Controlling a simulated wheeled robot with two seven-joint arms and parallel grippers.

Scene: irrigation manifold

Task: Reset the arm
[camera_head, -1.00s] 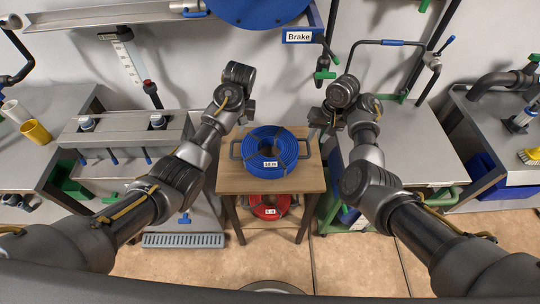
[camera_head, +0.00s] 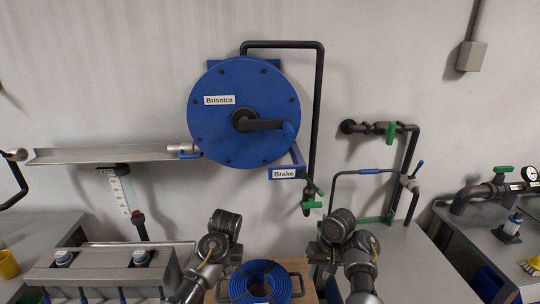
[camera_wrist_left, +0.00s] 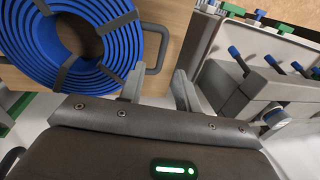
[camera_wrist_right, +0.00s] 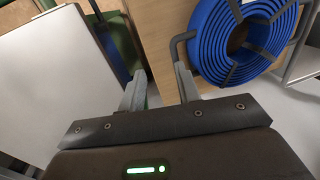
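My left gripper (camera_head: 237,252) hangs at the left of the blue hose coil (camera_head: 240,286). In the left wrist view the fingers of the left gripper (camera_wrist_left: 160,90) stand apart with nothing between them, beside the coil's tray handle (camera_wrist_left: 160,50). My right gripper (camera_head: 317,252) hangs at the coil's right. In the right wrist view the fingers of the right gripper (camera_wrist_right: 160,88) are also apart and empty, near the wooden stand's edge. Both arms are bent in front of me, and their lower parts are cut off by the frame in the head view.
A blue reel (camera_head: 215,130) with a crank hangs on the wall, with a "Brake" label (camera_head: 284,174) below it. Pipes with green valves (camera_head: 390,130) are right of it. A grey manifold box (camera_head: 100,272) stands left; a metal-topped bench (camera_head: 420,262) stands right.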

